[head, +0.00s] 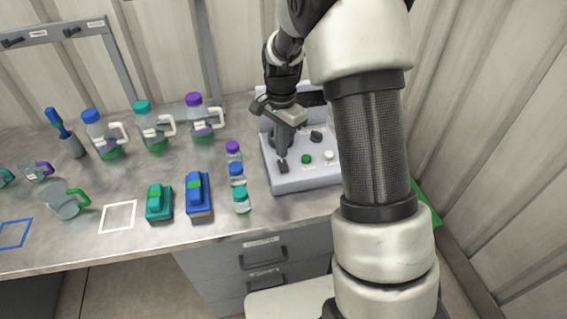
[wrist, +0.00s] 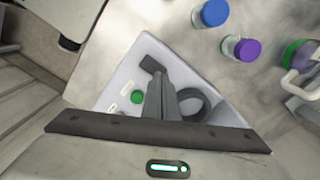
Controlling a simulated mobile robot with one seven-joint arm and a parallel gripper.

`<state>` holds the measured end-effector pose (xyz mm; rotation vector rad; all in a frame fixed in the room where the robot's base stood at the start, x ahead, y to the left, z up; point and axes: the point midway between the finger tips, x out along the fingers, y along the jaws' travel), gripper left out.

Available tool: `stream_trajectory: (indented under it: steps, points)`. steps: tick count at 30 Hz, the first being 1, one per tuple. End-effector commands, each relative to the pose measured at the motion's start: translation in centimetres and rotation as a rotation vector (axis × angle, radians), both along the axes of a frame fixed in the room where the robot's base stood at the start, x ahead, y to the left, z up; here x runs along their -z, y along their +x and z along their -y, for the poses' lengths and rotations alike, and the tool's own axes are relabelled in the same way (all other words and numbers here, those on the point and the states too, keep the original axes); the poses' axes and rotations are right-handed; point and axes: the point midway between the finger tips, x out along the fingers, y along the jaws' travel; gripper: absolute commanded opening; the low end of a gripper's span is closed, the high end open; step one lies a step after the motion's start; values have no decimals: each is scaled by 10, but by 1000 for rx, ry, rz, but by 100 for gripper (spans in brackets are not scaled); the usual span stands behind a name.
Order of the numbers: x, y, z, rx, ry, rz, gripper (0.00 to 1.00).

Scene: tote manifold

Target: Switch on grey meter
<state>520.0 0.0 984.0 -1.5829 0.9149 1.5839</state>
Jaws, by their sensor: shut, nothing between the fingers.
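The grey meter (head: 285,183) is a light grey box with a sloped panel at the back right of the bench. Its panel carries a green button (head: 306,159), a white button (head: 328,155), a black knob (head: 316,136) and a dark switch (head: 283,167) at the left. My gripper (head: 282,156) is shut and empty, pointing down over the left part of the panel, close to the switch. In the wrist view the shut fingers (wrist: 160,88) reach toward the dark switch (wrist: 151,64), with the green button (wrist: 137,97) beside them. I cannot tell whether they touch the switch.
Small capped vials (head: 237,176) stand just left of the meter. Blue (head: 198,197) and teal (head: 159,203) devices lie further left. Several handled bottles (head: 153,128) stand behind. My arm hides the meter's right side.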

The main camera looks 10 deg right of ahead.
Motion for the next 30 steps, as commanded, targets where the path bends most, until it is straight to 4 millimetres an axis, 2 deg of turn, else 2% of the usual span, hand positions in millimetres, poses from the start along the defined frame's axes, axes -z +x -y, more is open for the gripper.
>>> stream_trajectory:
  steps: [1, 15, 30]
  points:
    - [-8, 0, 0, 0, 0, 1, 0]
    - [-45, 0, 0, 0, 0, 1, 0]
    - [-46, 0, 0, 0, 0, 1, 0]
